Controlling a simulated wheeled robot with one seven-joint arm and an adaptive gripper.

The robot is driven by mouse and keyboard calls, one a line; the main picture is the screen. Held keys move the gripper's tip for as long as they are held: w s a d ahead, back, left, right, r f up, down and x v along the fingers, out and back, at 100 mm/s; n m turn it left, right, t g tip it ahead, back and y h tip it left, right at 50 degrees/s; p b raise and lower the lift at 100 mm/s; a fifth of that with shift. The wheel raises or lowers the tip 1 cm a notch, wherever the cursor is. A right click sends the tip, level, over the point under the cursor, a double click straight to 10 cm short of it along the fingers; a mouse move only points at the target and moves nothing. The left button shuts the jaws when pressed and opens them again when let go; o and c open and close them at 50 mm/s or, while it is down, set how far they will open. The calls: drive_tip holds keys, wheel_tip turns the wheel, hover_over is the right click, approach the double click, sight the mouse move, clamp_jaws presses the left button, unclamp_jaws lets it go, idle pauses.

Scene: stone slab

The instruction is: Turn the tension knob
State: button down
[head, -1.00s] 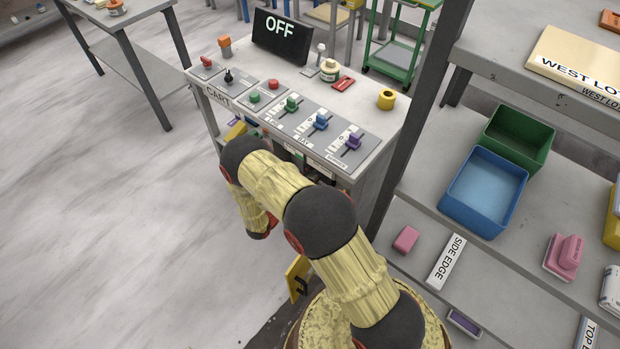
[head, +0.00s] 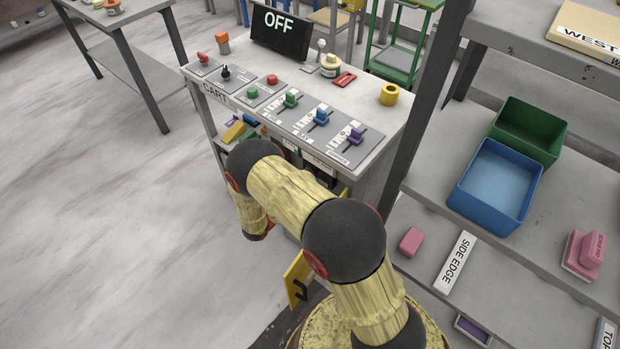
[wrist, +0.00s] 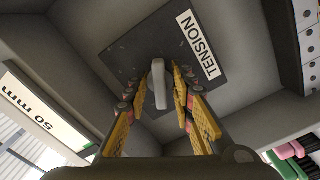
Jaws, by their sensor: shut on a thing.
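The tension knob (wrist: 160,85) is a pale grey bar-shaped handle on a dark square plate (wrist: 130,62) in the wrist view. A white label reading TENSION (wrist: 197,45) sits on the plate, right of the knob. My gripper (wrist: 168,78) has its yellow fingers on both sides of the knob, shut on it. In the head view my gripper is hidden behind my arm and the bench, and the knob does not show there.
The control bench (head: 375,101) carries several sliders and buttons and a display reading OFF (head: 281,33). At right, a shelf holds a blue bin (head: 497,187) and a green bin (head: 548,122). In the wrist view, grey walls close in around the plate.

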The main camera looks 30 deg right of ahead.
drive_tip(key=shift+s+f+m+b, duration=0.25)
drive_tip(key=shift+m+b, duration=0.4)
drive_tip(key=shift+m, duration=0.35)
drive_tip(key=c, duration=1.9)
unclamp_jaws()
drive_tip(key=shift+w, duration=0.15)
drive_tip(key=shift+r, duration=0.1)
drive_tip(key=shift+a, duration=0.1)
drive_tip(key=v, duration=1.1)
drive_tip(key=shift+a, duration=0.4)
